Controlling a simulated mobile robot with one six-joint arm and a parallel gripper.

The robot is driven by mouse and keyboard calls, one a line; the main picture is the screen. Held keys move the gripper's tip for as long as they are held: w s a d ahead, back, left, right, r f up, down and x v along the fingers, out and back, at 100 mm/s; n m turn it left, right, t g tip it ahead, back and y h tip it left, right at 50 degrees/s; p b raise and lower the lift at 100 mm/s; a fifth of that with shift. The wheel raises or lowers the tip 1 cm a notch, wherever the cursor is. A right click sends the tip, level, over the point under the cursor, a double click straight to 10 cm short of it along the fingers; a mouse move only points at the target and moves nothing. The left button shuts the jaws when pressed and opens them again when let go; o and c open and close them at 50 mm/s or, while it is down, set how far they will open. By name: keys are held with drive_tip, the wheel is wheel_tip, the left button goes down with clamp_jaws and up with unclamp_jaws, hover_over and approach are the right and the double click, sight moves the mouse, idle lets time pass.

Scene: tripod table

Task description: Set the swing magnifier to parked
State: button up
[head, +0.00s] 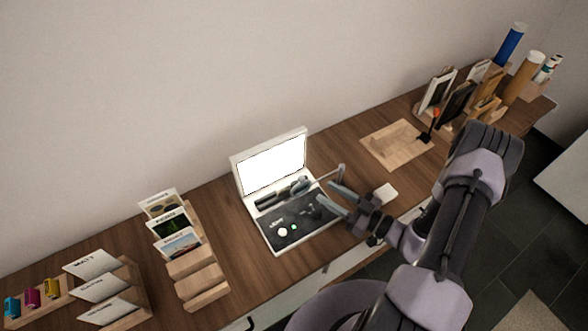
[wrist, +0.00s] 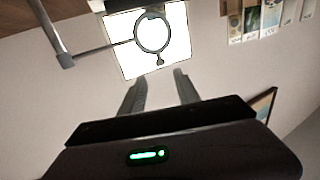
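The swing magnifier (wrist: 135,37) shows in the wrist view as a dark ring on a thin grey arm that runs left to a post (wrist: 66,60). A small knob (wrist: 160,61) sits on the ring's edge facing my gripper. Behind the ring is a bright white panel (wrist: 118,50). In the head view the panel (head: 272,165) is the raised lid of an open case with a dark base (head: 270,222); the magnifier's arm (head: 327,177) stands at its right side. My gripper (wrist: 160,82) is open and empty, its fingers apart just short of the knob. In the head view my gripper (head: 328,193) is over the case's right side.
A wooden card rack (head: 200,285) stands left of the case. A wooden board (head: 385,148) and upright frames (head: 438,90) are to the right. A small white block (head: 384,195) lies near my gripper. Bare tabletop (head: 240,260) shows left of the case.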

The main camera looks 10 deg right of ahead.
drive_tip(key=b+x, duration=0.1)
drive_tip(key=x, duration=1.2)
drive_tip(key=shift+s+a, duration=0.1)
clamp_jaws()
idle(0.8)
